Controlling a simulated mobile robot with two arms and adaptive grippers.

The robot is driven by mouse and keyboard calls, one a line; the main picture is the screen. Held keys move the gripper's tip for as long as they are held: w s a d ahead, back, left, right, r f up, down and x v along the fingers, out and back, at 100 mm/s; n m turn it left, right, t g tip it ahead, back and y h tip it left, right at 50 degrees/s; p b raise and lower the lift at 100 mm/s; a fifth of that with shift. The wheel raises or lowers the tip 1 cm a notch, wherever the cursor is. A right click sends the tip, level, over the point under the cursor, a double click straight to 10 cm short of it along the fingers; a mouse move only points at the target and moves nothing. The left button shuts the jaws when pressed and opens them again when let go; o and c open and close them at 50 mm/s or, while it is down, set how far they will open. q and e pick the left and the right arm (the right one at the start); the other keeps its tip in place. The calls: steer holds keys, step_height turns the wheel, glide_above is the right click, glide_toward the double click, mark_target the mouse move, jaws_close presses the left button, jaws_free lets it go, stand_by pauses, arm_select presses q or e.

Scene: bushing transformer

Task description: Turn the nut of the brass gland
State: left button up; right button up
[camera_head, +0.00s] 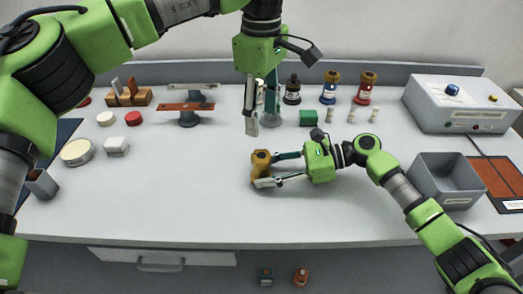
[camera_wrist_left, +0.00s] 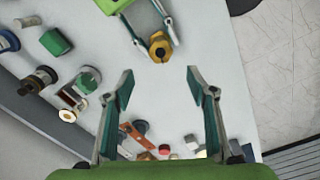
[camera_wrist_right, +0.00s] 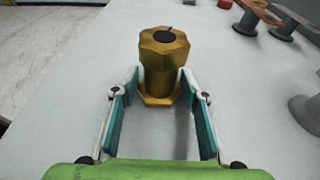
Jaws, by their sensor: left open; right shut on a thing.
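The brass gland (camera_head: 261,160) stands upright near the middle of the table. In the right wrist view the gland (camera_wrist_right: 158,82) has a faceted nut (camera_wrist_right: 164,47) with a dark opening on top and a wider hexagonal base. My right gripper (camera_head: 268,170) comes from the right and is shut on the gland body, one finger on each side below the nut. My left gripper (camera_head: 261,121) points down with fingers apart and empty, above and behind the gland. In the left wrist view the gland (camera_wrist_left: 159,51) lies ahead, beyond the fingertips.
Several bottles (camera_head: 330,87) and small vials stand at the back, near a green block (camera_head: 308,118). Stands with bars (camera_head: 188,117) are at back left. A grey bin (camera_head: 445,180) and a control box (camera_head: 462,102) are on the right. The table front is clear.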

mark_target(262, 155)
arm_select(q)
step_height(262, 155, down, 12)
steer(key=shift+r, duration=0.2)
steer(key=c, duration=1.1)
